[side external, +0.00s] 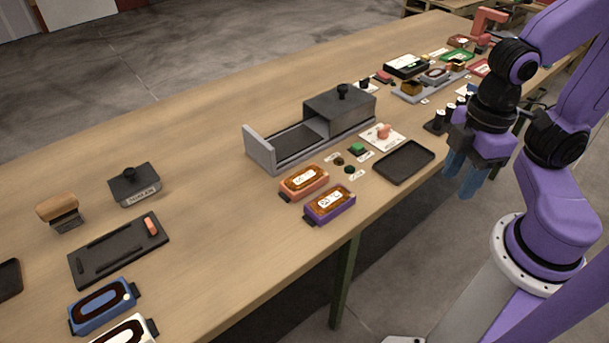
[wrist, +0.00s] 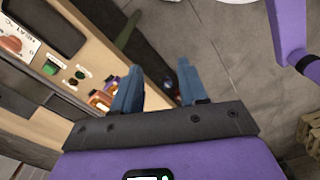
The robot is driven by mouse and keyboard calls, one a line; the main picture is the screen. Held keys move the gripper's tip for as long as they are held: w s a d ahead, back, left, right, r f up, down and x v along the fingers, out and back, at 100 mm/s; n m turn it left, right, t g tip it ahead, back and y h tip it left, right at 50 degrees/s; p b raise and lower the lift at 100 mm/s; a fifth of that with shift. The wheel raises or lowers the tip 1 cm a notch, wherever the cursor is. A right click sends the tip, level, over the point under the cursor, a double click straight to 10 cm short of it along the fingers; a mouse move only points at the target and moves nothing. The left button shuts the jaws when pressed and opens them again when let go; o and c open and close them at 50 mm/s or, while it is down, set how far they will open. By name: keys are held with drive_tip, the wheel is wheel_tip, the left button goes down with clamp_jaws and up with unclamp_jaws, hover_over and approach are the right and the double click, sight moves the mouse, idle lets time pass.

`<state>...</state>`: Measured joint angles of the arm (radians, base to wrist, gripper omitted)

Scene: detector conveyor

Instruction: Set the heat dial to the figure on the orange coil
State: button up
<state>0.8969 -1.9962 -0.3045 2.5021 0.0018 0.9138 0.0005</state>
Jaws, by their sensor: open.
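The heat dial (side external: 383,131) is a salmon knob on a white plate near the middle of the bench. In the wrist view the dial plate (wrist: 10,48), lettered "HEAT °C", shows at the left edge, partly cut off. The orange coil (side external: 303,182) is an orange-cased block with a label on top, lying left of the dial. Its figure is too small to read. My gripper (side external: 461,178) is open and empty, fingers pointing down beyond the bench's front edge, right of the dial and apart from it. Its two blue fingers (wrist: 160,85) show apart in the wrist view.
A purple coil (side external: 329,205) lies beside the orange one. A black tray (side external: 404,162) and a green button (side external: 357,149) are near the dial. A grey conveyor with a dark housing (side external: 340,110) stands behind. Black posts (side external: 437,122) stand near my gripper.

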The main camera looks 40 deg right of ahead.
drive_tip(key=w+r+n, duration=0.1)
drive_tip(key=w+r, duration=0.1)
drive_tip(key=w, duration=0.8)
drive_tip(key=n, duration=0.4)
hover_over(384, 127)
drive_tip(key=f, duration=0.2)
wheel_tip(384, 127, down, 16)
drive_tip(key=shift+f, duration=0.25)
clamp_jaws()
